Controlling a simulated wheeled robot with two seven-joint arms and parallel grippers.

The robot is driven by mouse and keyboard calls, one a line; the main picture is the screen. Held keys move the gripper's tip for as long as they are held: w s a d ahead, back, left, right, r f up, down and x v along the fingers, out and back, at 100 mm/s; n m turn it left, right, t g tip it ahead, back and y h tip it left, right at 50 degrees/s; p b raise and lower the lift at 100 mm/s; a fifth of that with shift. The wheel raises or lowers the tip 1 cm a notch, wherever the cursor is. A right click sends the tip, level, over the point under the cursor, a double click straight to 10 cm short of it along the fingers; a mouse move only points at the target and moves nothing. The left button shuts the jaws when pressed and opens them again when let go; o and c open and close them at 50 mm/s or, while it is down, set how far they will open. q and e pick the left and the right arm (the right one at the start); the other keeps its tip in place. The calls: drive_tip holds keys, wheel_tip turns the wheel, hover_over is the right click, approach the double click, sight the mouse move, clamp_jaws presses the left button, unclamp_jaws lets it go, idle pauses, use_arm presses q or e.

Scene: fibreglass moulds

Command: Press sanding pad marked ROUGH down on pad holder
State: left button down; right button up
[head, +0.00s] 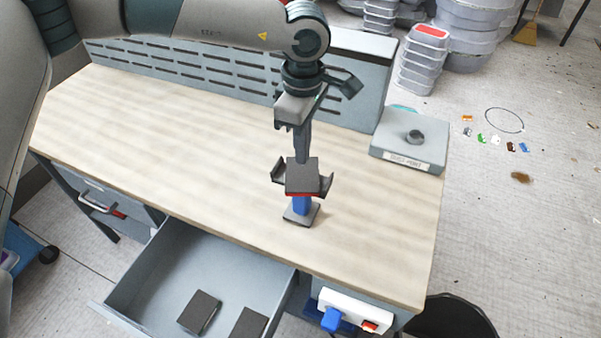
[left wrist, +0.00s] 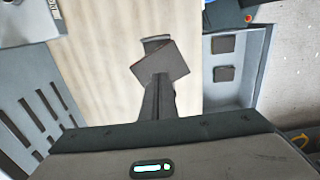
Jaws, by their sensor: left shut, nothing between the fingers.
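A dark square sanding pad (head: 302,177) lies on the pad holder, a stand with a blue post (head: 301,206), a flat base and dark side brackets. A thin red edge shows under the pad. The pad also shows in the left wrist view (left wrist: 170,58), turned at an angle to the holder. No ROUGH marking can be read on it. My left gripper (head: 303,160) points down, shut and empty, with its fingertips at the pad's far edge. I cannot tell if they touch it. My right gripper is not in view.
An open drawer (head: 150,262) at the table's front holds two dark pads (head: 199,312). A grey box with a knob (head: 414,137) stands at the table's right end. A slotted grey panel (head: 180,68) runs along the back. The tabletop (head: 150,130) left of the holder is clear.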

use_arm(q)
drive_tip(key=shift+r, duration=1.5)
drive_tip(key=shift+f, duration=0.1)
